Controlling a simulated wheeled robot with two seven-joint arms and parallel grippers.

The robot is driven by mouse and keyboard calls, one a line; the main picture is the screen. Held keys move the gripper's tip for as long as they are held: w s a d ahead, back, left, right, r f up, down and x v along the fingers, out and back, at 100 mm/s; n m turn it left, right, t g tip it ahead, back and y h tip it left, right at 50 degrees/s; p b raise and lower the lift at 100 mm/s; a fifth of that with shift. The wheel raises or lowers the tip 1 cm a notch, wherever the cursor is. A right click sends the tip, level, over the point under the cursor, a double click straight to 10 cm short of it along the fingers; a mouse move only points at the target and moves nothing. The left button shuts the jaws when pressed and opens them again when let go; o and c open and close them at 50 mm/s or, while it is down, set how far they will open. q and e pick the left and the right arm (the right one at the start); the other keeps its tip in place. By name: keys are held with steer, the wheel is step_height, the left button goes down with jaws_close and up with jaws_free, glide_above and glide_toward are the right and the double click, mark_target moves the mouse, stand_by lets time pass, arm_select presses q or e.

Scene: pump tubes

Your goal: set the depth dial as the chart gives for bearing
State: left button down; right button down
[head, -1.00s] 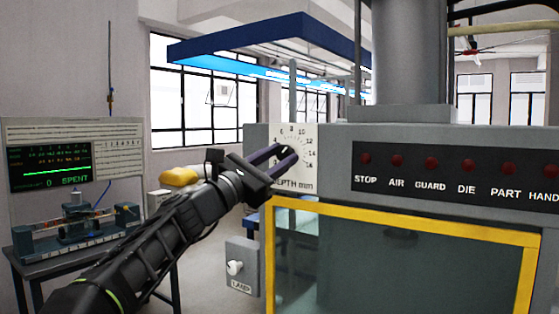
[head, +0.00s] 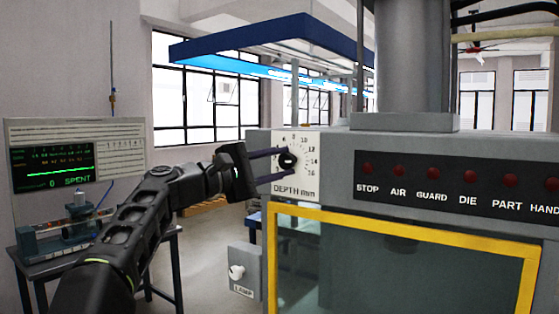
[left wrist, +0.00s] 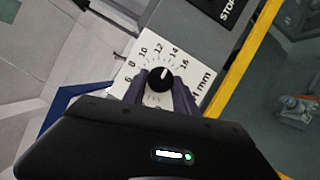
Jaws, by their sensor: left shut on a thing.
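The depth dial is a white plate (head: 297,188) marked DEPTH mm on the upper left of the grey machine front. Its round black knob (head: 287,161) also shows in the left wrist view (left wrist: 156,84), with a short white line pointing roughly between 12 and 14. My left gripper (head: 281,161) reaches in from the left, its two purple fingers closed on either side of the knob. My right gripper is not in view. No chart line for bearing is legible.
A row of red lamps (head: 433,171) labelled STOP to HAND lies right of the dial. A yellow-framed guard window (head: 400,221) is below, with a LAMP switch box (head: 243,270) beside it. At left stands a board (head: 75,131) with small unreadable text and a green-lettered screen (head: 53,167).

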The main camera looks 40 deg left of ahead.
arm_select(q)
steer(key=shift+m, duration=0.3)
steer(key=c, duration=1)
jaws_free()
steer(key=r+b+v, duration=0.1)
steer(key=b+v, duration=0.1)
steer(key=v, duration=0.5)
steer(key=shift+s+a+f, duration=0.15)
steer(key=shift+s+f, duration=0.25)
steer(key=shift+f, duration=0.1)
